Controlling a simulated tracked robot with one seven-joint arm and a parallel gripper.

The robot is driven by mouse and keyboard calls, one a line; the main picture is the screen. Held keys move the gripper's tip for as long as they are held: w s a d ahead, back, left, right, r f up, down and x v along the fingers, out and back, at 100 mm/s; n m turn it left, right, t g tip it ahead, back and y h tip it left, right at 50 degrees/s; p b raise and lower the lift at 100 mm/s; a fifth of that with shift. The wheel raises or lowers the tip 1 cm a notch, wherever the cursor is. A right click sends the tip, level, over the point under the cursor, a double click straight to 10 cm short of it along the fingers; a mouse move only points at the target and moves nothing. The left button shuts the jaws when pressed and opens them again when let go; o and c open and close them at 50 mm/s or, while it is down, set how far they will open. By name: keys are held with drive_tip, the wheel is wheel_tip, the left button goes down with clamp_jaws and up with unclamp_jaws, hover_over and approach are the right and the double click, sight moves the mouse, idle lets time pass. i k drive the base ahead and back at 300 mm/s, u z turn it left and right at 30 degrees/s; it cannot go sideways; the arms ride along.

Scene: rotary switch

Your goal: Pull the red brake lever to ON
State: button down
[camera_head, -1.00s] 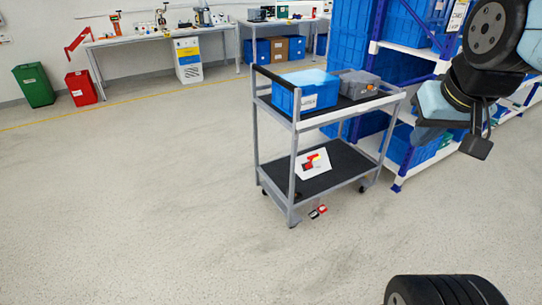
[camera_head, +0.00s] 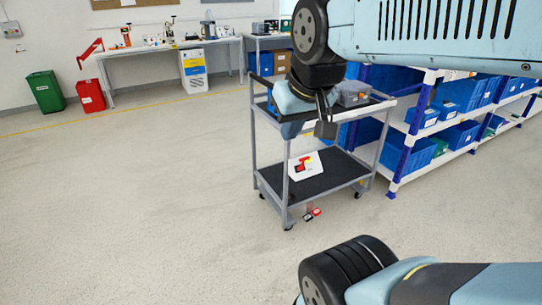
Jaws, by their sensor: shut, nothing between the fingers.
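A white panel (camera_head: 308,166) with red, black and yellow parts stands tilted on the lower shelf of the grey cart (camera_head: 284,207). The red part (camera_head: 303,162) on it may be the brake lever; it is too small to read its position or any ON mark. My gripper (camera_head: 325,128) hangs in front of the cart's upper shelf in the picture, above the panel. It is shut and empty, and I see no contact with the panel.
A grey box (camera_head: 352,93) sits on the cart's top. Small red and black items (camera_head: 312,213) lie on or near the floor by the cart. Shelving with blue bins (camera_head: 422,155) stands right. Green (camera_head: 45,91) and red (camera_head: 90,96) bins stand far left. Floor left is clear.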

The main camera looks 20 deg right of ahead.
sight(303, 160)
drive_tip(key=u, duration=0.1)
drive_tip(key=i, duration=1)
drive_tip(key=z, duration=0.1)
